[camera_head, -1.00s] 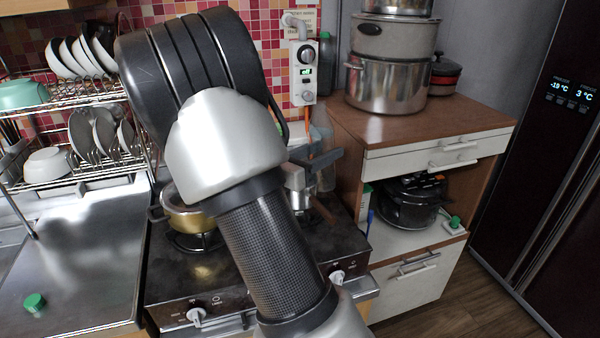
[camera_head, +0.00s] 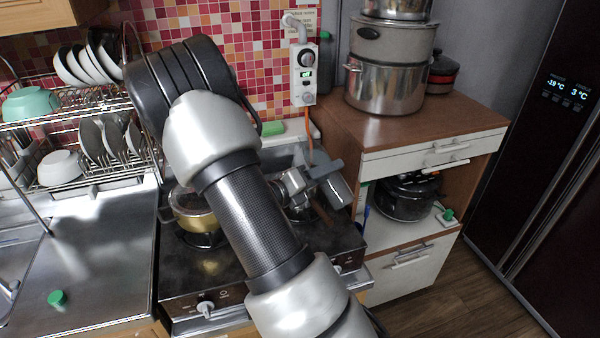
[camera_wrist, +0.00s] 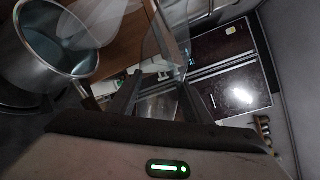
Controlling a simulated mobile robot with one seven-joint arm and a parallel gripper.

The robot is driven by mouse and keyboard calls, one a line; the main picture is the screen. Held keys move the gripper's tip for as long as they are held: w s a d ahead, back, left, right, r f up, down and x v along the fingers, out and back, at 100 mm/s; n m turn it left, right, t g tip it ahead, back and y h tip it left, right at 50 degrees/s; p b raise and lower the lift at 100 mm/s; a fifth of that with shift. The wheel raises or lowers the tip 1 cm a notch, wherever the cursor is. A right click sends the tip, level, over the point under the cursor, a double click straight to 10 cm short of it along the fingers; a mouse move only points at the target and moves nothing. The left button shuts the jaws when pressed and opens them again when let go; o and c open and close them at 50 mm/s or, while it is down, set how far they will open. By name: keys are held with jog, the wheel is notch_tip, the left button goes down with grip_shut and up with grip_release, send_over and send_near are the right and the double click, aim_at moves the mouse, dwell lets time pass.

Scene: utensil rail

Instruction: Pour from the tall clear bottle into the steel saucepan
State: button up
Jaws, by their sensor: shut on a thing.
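My gripper (camera_head: 330,180) is over the right side of the stove, turned over to one side. In the wrist view its two dark fingers (camera_wrist: 160,98) are shut on the tall clear bottle (camera_wrist: 168,35), whose see-through wall rises between them to the top edge. I cannot make out the bottle's mouth or its liquid level. The steel saucepan (camera_wrist: 84,70) is at the upper left of the wrist view, open and bluish inside, apart from the fingers. In the head view my arm hides most of the saucepan's area, and the bottle is hard to make out.
A brass-coloured pot (camera_head: 195,215) stands on the left burner of the stove (camera_head: 190,270). A wooden cabinet (camera_head: 400,130) with stacked steel pots (camera_head: 385,88) is close to the right. A dish rack (camera_head: 100,180) is at left. A green cap (camera_head: 57,298) lies on the clear counter.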

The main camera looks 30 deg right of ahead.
jog(key=shift+s+f+n+p, duration=0.2)
jog(key=shift+f+n+p, duration=0.3)
jog(key=shift+f+n, duration=0.1)
jog(key=p, duration=0.1)
jog(key=n+p, duration=0.1)
jog(key=shift+s+f+n+p, duration=0.3)
jog(key=shift+f, duration=0.05)
jog(key=shift+r+n+g+p, duration=0.2)
jog(key=shift+n+g+p, duration=0.15)
jog(key=shift+p, duration=0.5)
jog(key=shift+f, duration=0.25)
jog(key=shift+r+n+p, duration=0.2)
jog(key=shift+n+p, duration=0.55)
jog(key=shift+p, duration=0.15)
dwell(4.8)
